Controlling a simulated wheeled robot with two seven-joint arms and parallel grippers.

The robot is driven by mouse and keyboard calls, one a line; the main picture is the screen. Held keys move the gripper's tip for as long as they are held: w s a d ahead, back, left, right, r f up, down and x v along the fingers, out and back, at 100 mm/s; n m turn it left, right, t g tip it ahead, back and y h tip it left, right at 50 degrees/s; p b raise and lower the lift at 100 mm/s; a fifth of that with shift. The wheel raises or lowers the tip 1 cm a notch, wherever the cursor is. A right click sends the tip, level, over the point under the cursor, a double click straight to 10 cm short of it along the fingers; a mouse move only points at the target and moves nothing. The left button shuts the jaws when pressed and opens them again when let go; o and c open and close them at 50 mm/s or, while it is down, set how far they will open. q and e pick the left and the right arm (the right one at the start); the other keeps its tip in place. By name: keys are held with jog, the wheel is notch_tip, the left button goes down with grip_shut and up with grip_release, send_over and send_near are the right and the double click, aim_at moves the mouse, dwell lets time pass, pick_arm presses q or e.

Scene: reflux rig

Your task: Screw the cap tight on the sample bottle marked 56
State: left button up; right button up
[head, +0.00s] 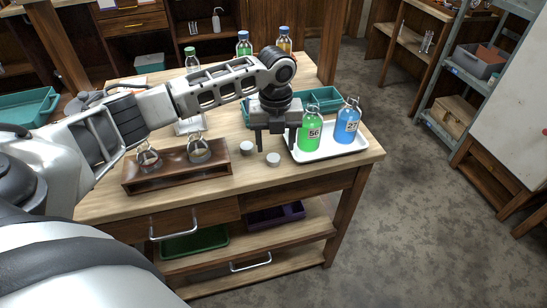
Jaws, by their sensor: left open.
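The sample bottle marked 56 (311,134) holds green liquid and stands upright in a white tray (333,153) at the right of the table. Its upper part is partly beside my gripper, and I see no cap on its neck. Two small pale round caps lie on the table, one at the left (246,147) and one nearer the front (273,159). My left gripper (275,143) points down with its fingers apart and empty. It appears above and behind the front cap, just left of the bottle. My right gripper is not in view.
A blue bottle marked 27 (347,122) stands right of the green one in the tray. A brown wooden rack (178,174) with two flasks is at the left. A teal bin (323,98) and several capped bottles stand behind. The table's front right is bare.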

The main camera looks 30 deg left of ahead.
aim_at(274, 157)
pick_arm(q)
jog(key=f, duration=0.2)
jog(key=shift+s+a+f, duration=0.1)
jog(key=shift+s+f, duration=0.2)
jog(key=shift+f, duration=0.6)
jog(key=c, duration=1.1)
jog(key=shift+o, duration=0.2)
jog(key=shift+r, duration=0.1)
jog(key=shift+r, duration=0.55)
jog(key=s+a+r, duration=0.2)
jog(key=s+r, duration=0.9)
jog(key=s, duration=0.2)
jog(key=shift+s+a+r+b, duration=0.35)
jog(key=shift+a+b, duration=0.05)
jog(key=shift+b, duration=0.05)
